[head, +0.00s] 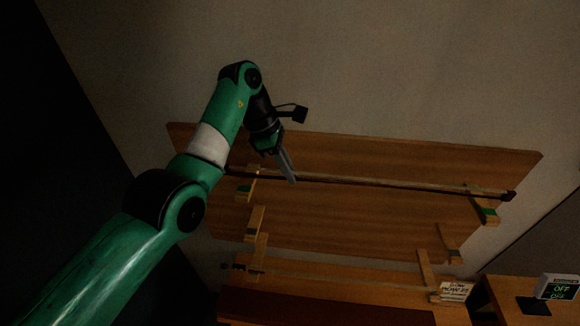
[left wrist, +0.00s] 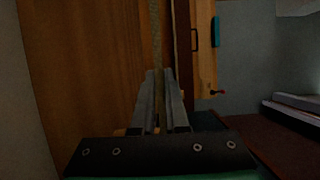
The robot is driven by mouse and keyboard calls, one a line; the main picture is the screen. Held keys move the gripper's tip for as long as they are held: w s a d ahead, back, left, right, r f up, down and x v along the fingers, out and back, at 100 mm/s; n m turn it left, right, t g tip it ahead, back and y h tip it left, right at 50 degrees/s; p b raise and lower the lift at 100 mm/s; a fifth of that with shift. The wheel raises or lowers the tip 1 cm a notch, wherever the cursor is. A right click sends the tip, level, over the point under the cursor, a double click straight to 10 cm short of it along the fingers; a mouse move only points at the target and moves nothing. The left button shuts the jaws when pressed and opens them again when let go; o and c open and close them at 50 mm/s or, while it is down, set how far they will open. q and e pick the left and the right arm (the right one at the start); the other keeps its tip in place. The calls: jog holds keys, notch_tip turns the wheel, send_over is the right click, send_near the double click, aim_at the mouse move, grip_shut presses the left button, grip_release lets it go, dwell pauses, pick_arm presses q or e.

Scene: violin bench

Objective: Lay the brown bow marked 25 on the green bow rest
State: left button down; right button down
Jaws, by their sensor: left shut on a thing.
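A long thin brown bow (head: 400,184) runs nearly level across the wooden board, its dark end at the right. No number 25 can be read on it. My left gripper (head: 292,178) is shut on the bow's stick, left of its middle. In the left wrist view the stick (left wrist: 156,45) runs up from between the closed fingers (left wrist: 158,100). The green bow rest shows as two wooden brackets with green pads, a left one (head: 243,188) and a right one (head: 488,212). The bow passes at both brackets; I cannot tell whether it touches them. My right gripper is not in view.
The wooden board (head: 350,225) stands against the wall. Lower brackets (head: 256,222) (head: 449,240) look empty. Another thin rod (head: 340,280) lies lower down, near a small sign (head: 456,291). A display box (head: 560,287) reading OFF stands at the lower right.

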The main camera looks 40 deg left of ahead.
pick_arm(q)
notch_tip(320, 180, down, 2)
notch_tip(320, 180, down, 2)
jog(key=shift+b, duration=0.4)
jog(key=shift+r+p, duration=0.1)
jog(key=shift+p, duration=0.3)
dwell(0.4)
jog(key=shift+f, duration=0.45)
dwell(0.6)
jog(key=c, duration=0.8)
grip_release()
jog(key=shift+c, duration=0.2)
